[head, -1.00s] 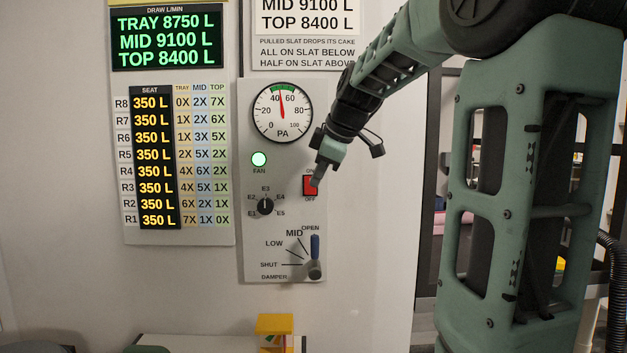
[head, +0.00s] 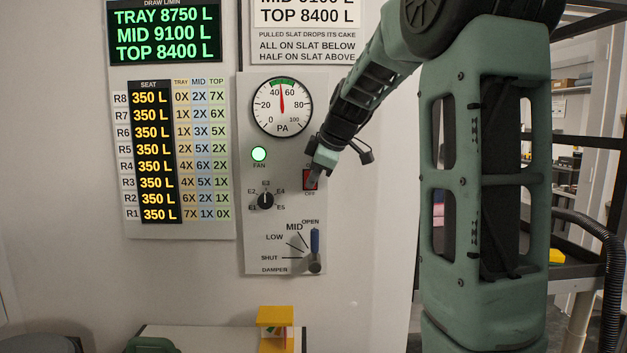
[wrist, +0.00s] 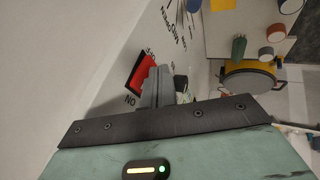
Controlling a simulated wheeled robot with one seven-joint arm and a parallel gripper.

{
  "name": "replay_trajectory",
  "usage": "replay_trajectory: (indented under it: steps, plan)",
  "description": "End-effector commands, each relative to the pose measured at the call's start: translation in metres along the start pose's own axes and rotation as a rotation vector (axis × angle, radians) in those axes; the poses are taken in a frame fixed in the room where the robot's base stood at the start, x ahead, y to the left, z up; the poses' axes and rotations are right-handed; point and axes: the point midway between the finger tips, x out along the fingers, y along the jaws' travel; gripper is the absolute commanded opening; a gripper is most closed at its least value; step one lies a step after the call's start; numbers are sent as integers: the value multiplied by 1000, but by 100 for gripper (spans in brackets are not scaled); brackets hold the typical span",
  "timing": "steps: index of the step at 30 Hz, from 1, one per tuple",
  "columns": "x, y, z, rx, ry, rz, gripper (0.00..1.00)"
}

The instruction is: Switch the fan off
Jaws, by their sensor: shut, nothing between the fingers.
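The fan switch (head: 309,184) is a red rocker on the grey control panel (head: 257,228), with OFF printed below it. The FAN lamp (head: 259,154) to its upper left is lit green. My gripper (head: 314,174) is shut and empty, its fingertips in front of the switch and hiding part of it. In the wrist view the shut fingertips (wrist: 160,76) are right beside the red switch (wrist: 143,74). I cannot tell whether they touch it or which way the rocker is tipped.
Below the switch is a damper lever (head: 315,243) with a blue handle. A selector knob (head: 265,200) sits to its left and a pressure gauge (head: 282,107) above. A yellow object (head: 275,316) stands on a surface below the panel.

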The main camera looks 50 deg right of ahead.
Motion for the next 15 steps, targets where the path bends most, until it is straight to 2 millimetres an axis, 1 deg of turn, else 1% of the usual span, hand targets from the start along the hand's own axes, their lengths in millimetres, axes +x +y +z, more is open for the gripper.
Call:
replay_trajectory:
  steps: [1, 4, 6, 15]
  plan:
    - [6, -2, 2, -6, 3, 13, 0]
    - [10, -2, 3, -20, 10, 46, 0]
    - [4, 2, 1, -20, 9, 48, 0]
    - [1, 3, 0, -19, 9, 48, 0]
